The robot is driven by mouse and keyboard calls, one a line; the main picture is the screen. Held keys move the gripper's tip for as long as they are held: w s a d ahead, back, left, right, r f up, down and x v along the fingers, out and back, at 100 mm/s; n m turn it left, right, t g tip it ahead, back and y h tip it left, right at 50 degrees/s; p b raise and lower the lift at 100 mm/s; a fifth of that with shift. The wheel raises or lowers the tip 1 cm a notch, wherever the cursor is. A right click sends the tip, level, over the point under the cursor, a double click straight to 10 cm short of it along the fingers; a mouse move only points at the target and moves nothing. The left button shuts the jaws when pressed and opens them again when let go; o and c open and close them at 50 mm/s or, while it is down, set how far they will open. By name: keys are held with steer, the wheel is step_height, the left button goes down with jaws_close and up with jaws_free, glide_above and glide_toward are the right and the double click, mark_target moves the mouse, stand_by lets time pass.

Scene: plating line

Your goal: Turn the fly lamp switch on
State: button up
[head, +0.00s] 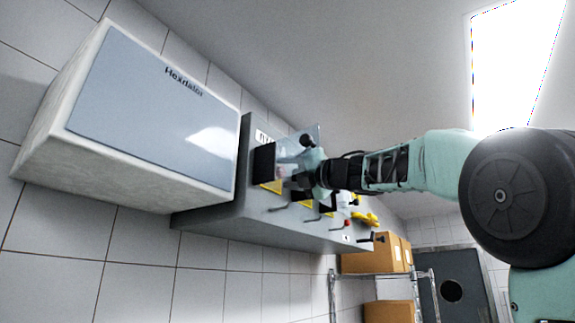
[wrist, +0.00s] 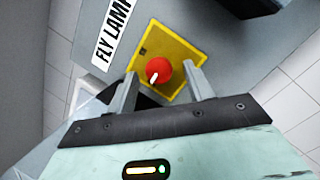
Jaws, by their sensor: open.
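In the wrist view, the fly lamp switch (wrist: 161,70) is a round red knob with a short white mark pointing down and left. It sits on a square yellow plate (wrist: 185,52) beside a white label (wrist: 111,35) reading "FLY LAMP", cut off at the top edge. My gripper (wrist: 160,76) is open, with one finger on each side of the knob. I cannot tell whether the fingers touch it. In the head view, my gripper (head: 306,178) is up against the grey control panel (head: 245,219), and the arm hides the switch.
A large pale box with a blue-grey front (head: 155,105) is on the tiled wall left of the panel. Handles and a red button (head: 347,223) stick out along the panel. Cardboard boxes (head: 371,262) stand on a metal rack below right, near a grey door (head: 455,290).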

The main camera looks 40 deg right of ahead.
steer(key=shift+w, duration=0.25)
steer(key=c, duration=1)
steer(key=shift+a+r+m+h, duration=0.15)
steer(key=shift+m+h, duration=0.55)
steer(key=shift+m, duration=1.2)
steer(key=o, duration=1)
steer(key=shift+s, duration=0.1)
